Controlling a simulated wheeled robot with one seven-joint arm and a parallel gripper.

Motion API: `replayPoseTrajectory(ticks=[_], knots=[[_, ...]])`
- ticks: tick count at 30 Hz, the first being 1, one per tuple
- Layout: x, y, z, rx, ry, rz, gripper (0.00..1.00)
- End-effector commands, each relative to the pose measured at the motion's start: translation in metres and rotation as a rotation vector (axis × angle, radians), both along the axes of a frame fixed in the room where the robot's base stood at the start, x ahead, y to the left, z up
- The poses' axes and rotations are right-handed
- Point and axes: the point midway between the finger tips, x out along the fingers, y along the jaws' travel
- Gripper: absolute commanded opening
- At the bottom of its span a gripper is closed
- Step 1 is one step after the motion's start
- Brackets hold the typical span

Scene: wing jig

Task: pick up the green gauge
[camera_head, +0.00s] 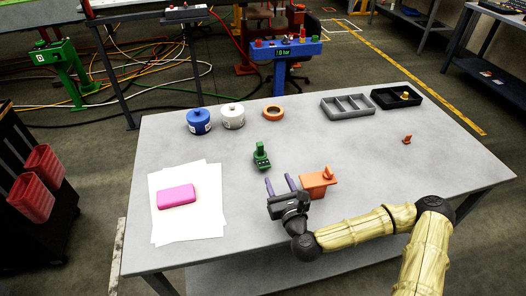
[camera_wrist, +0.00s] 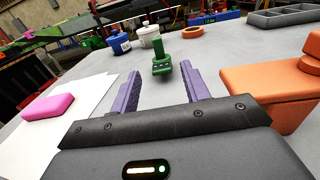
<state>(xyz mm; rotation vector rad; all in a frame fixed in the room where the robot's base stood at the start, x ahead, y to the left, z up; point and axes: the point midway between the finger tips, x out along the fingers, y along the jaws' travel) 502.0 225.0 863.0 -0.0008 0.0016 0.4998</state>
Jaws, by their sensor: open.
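The green gauge (camera_head: 261,157) stands upright on the grey table (camera_head: 375,165), a little beyond my gripper. In the wrist view the gauge (camera_wrist: 161,62) shows ahead, past the fingertips and in line with the gap between the fingers. My gripper (camera_head: 280,183) has two purple fingers held apart, with nothing between them. The fingers also show in the wrist view (camera_wrist: 160,78), spread wide. The gripper is apart from the gauge.
An orange block (camera_head: 319,183) stands close to the right of my gripper. A pink box (camera_head: 177,196) lies on white papers (camera_head: 205,217) at left. A blue pot (camera_head: 199,121), white pot (camera_head: 233,116), orange ring (camera_head: 273,112), grey tray (camera_head: 348,107) and black tray (camera_head: 384,94) line the back.

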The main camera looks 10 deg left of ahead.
Motion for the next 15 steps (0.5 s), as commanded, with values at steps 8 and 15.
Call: replayPoseTrajectory(ticks=[8,15], knots=[[-0.001,0.002,0.000,0.002,0.001,0.002,0.46],[0.010,0.007,0.001,0.000,-0.002,0.001,0.46]])
